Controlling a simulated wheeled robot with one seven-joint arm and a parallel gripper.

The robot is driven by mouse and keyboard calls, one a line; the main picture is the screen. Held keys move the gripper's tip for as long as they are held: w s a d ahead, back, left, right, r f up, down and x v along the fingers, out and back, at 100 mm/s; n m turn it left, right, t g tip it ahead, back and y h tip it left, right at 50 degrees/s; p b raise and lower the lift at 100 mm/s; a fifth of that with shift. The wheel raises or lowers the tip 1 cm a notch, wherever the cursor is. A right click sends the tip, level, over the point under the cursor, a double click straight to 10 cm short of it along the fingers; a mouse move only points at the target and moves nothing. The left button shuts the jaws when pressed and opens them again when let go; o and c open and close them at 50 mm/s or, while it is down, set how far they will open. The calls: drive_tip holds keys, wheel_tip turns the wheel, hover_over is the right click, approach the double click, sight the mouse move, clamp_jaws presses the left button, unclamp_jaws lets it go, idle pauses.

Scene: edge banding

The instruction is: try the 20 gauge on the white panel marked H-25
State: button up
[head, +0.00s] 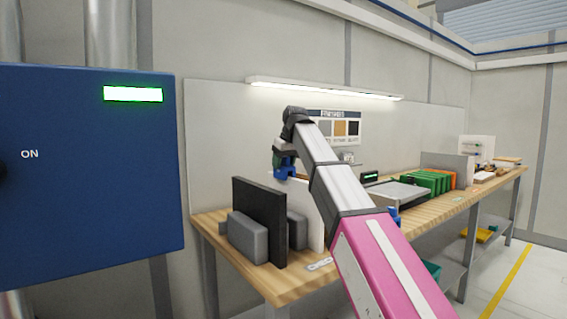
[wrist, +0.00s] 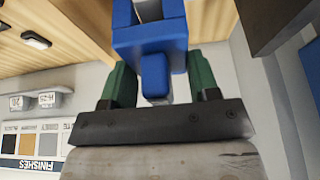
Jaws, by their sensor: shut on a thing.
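My gripper (head: 285,160) is above the near end of the bench, beside the upper edge of the white panel. It is shut on a blue gauge (wrist: 150,45), which sits between the two green fingers in the wrist view. The gauge also shows in the head view (head: 284,173); no number is readable on it. The white panel (head: 314,212) stands upright behind a black panel, partly hidden by it and by my arm. No H-25 mark is readable on its face. Whether the gauge touches the panel I cannot tell.
The black panel (head: 262,215) stands upright in grey blocks (head: 247,238) on the wooden bench (head: 283,283). A finishes board (head: 340,127) hangs on the wall. Green pieces (head: 430,182) stand farther right. A blue cabinet (head: 90,190) is at the left.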

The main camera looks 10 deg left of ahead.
drive_tip(key=shift+f, duration=0.1)
idle(0.3)
drive_tip(key=o, duration=1.1)
drive_tip(key=shift+c, duration=0.2)
drive_tip(key=shift+r, duration=4.05)
